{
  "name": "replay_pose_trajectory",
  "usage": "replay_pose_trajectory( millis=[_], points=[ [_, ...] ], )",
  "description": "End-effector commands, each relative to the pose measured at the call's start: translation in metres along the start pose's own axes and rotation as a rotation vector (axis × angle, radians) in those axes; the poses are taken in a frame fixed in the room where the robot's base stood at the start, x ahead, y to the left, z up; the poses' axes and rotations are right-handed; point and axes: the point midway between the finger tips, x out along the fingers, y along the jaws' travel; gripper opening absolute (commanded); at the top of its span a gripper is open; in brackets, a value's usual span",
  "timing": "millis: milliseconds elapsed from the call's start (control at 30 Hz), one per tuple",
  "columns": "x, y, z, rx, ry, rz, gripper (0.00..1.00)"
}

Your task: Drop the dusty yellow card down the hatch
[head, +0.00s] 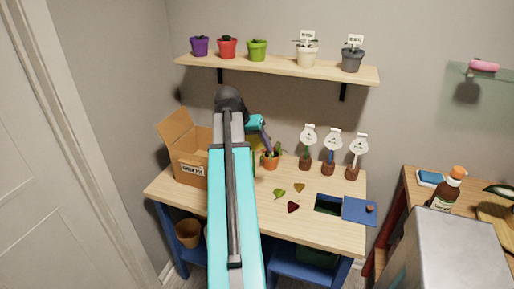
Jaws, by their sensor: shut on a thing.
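The hatch (328,204) is a dark rectangular opening in the tabletop, with its blue lid (360,211) folded open to the right. A small flat dusty-yellow, leaf-shaped piece (299,188) lies on the table behind and left of the hatch; I see no clear card. My gripper (266,143) is at the far end of my arm, above and just behind the orange pot (271,161) with a plant. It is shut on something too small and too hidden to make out. My arm covers part of the table.
A green leaf-shaped piece (280,194) and a dark red one (292,207) lie left of the hatch. Three brown pots with round white tags (328,167) stand behind it. An open cardboard box (189,161) stands left. A shelf (285,67) of potted plants hangs above.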

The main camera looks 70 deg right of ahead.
Motion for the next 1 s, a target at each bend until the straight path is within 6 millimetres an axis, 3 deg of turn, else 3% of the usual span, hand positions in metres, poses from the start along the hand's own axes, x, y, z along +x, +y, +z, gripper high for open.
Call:
replay_pose_trajectory(
  millis=[333, 767, 1000],
  points=[
    [-0.013, 0.004, -0.005, 0.000, 0.000, 0.000, 0.49],
    [-0.014, 0.003, -0.005, -0.001, 0.000, 0.000, 0.49],
    [-0.021, -0.015, -0.001, -0.033, 0.009, -0.014, 0.49]
  ],
)
